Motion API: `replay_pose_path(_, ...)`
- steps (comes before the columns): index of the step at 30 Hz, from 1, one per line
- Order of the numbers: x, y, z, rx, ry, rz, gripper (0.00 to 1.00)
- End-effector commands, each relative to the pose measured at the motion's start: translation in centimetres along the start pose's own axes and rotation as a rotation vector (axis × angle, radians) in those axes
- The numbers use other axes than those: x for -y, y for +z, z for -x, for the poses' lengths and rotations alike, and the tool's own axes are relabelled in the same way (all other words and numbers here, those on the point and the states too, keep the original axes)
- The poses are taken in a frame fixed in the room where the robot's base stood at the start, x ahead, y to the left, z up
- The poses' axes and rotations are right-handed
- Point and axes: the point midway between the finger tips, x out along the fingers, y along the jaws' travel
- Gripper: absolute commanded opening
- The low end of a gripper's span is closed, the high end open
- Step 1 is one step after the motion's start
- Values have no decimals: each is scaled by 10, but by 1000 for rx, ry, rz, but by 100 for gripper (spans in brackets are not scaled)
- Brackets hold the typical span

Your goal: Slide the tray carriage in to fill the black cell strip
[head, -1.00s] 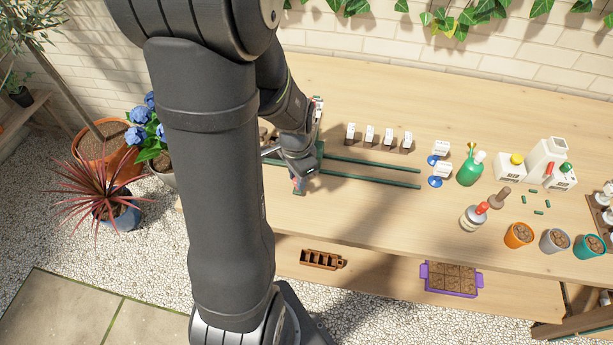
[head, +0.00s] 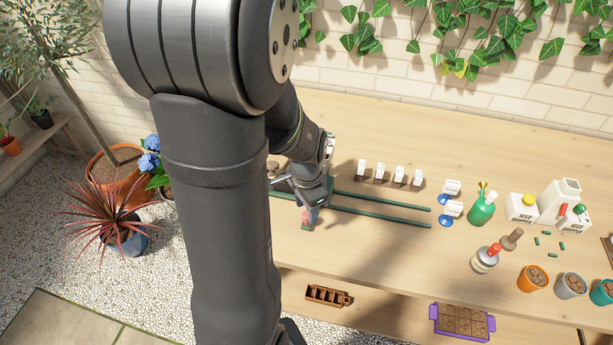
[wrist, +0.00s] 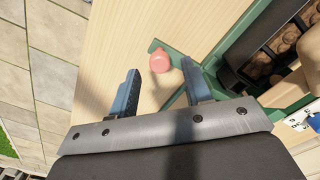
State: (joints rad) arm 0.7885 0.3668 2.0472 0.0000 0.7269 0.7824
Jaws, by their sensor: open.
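My gripper (wrist: 160,70) is open, its two blue-grey fingers apart. A round red knob (wrist: 160,62) shows between the fingertips, nearer the right finger, with no clear contact. The knob stands by a green bracket (wrist: 158,46) of the carriage. The black cell strip (wrist: 229,76), with brown fill in its cells, lies to the right in the wrist view. In the head view my gripper (head: 311,213) is low over the bench at the left end of two green rails (head: 385,214). My arm hides most of the carriage and the strip there.
Four small white-topped blocks (head: 380,171) stand behind the rails. Blue-based white items (head: 448,212) and a green bottle (head: 482,209) stand past the right end. A brown tray (head: 327,296) and purple tray (head: 462,321) sit on the lower shelf.

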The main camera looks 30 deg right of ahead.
Motion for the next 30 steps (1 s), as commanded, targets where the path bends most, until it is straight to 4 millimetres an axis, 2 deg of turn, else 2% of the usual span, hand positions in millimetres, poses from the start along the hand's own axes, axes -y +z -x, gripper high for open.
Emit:
replay_pose_path(18, 0, 0, 131, -3, -3, 0, 45)
replay_pose_path(24, 0, 0, 151, -1, -1, 0, 45)
replay_pose_path(30, 0, 0, 154, 1, 1, 0, 45)
